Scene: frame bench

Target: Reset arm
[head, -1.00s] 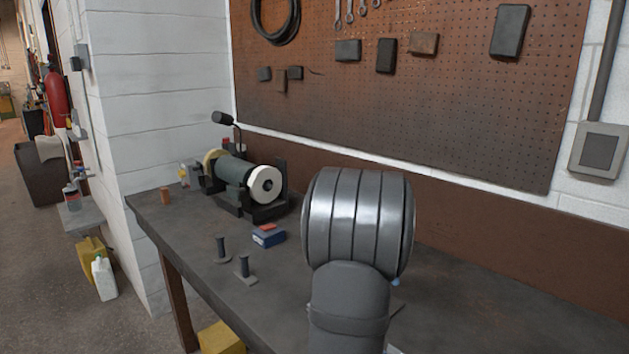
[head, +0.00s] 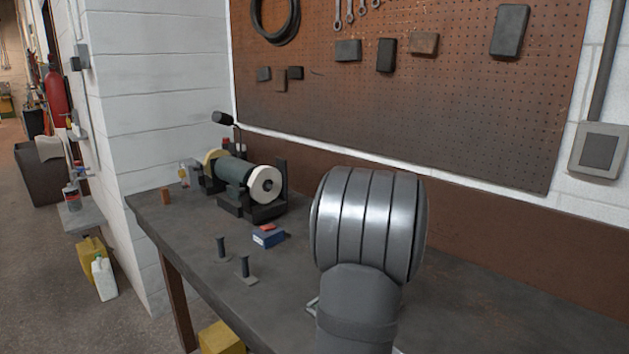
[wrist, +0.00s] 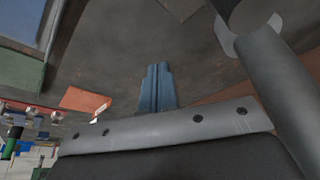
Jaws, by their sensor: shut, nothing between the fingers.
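My gripper (wrist: 157,70) shows in the wrist view as two blue-grey fingers side by side, pressed together with nothing between them. The fingers are over a dark grey surface and do not visibly touch anything. In the head view my arm's thick grey links stand over the right half of the workbench (head: 480,310), and they hide the gripper there.
A bench grinder (head: 238,180) stands at the back left of the bench. A blue-and-red box (head: 266,237) and two dark upright posts (head: 221,248) (head: 244,268) are in front of it. A pale thin piece (head: 312,306) shows beside my arm. A pegboard (head: 450,110) is behind.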

